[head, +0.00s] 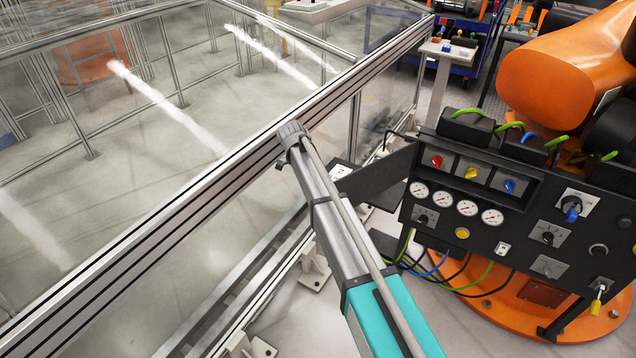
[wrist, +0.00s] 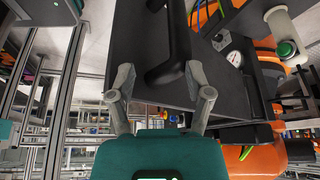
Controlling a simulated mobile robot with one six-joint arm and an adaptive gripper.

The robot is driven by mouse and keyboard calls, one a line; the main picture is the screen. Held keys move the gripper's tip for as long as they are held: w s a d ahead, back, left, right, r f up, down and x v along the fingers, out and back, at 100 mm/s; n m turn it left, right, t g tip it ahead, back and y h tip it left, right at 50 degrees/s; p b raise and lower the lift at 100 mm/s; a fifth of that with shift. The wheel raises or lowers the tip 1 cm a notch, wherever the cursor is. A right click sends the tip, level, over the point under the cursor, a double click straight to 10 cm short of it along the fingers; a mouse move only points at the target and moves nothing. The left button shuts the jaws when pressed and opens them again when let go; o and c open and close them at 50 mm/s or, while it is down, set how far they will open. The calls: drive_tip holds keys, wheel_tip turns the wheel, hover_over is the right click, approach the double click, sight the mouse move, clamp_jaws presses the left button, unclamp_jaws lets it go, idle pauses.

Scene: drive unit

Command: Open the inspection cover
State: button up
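The black drive unit (head: 470,205) stands at the right in the head view. A dark flat panel (head: 378,172) juts from its left side behind my arm; I take it for the inspection cover, but cannot tell how far it is open. In the wrist view a dark panel (wrist: 135,40) carries a black bar handle (wrist: 170,45). My gripper (wrist: 158,72) is open, its grey fingers apart on either side of the handle's near end. The handle looks closer to the right finger; whether they touch is unclear. My gripper is not recognisable in the head view.
The unit's front has gauges (head: 467,208), coloured knobs and switches, with cables hanging below. An orange robot (head: 560,75) stands behind it. A metal-framed glass fence (head: 215,180) runs along the left, close to my arm. A blue cart (head: 460,45) stands at the back.

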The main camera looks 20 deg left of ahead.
drive_tip(key=p+v, duration=0.8)
drive_tip(key=v, duration=0.1)
drive_tip(key=shift+w, duration=0.3)
idle(0.8)
drive_tip(key=shift+r, duration=0.1)
idle(0.5)
drive_tip(key=s+d+n+y, duration=0.1)
drive_tip(key=s+d+n, duration=0.25)
drive_tip(key=d, duration=1.05)
drive_tip(key=s+d+n+y, duration=0.1)
drive_tip(key=s+d+n, duration=0.3)
drive_tip(key=d, duration=0.6)
drive_tip(key=s+d+f+n+y, duration=0.1)
drive_tip(key=s+d+n, duration=0.3)
drive_tip(key=s+d, duration=0.4)
drive_tip(key=s+d+n+y, duration=0.1)
drive_tip(key=s+d+n, duration=0.4)
drive_tip(key=d, duration=0.8)
drive_tip(key=shift+s+f+g, duration=0.2)
drive_tip(key=shift+s+g, duration=0.1)
drive_tip(key=shift+s, duration=0.4)
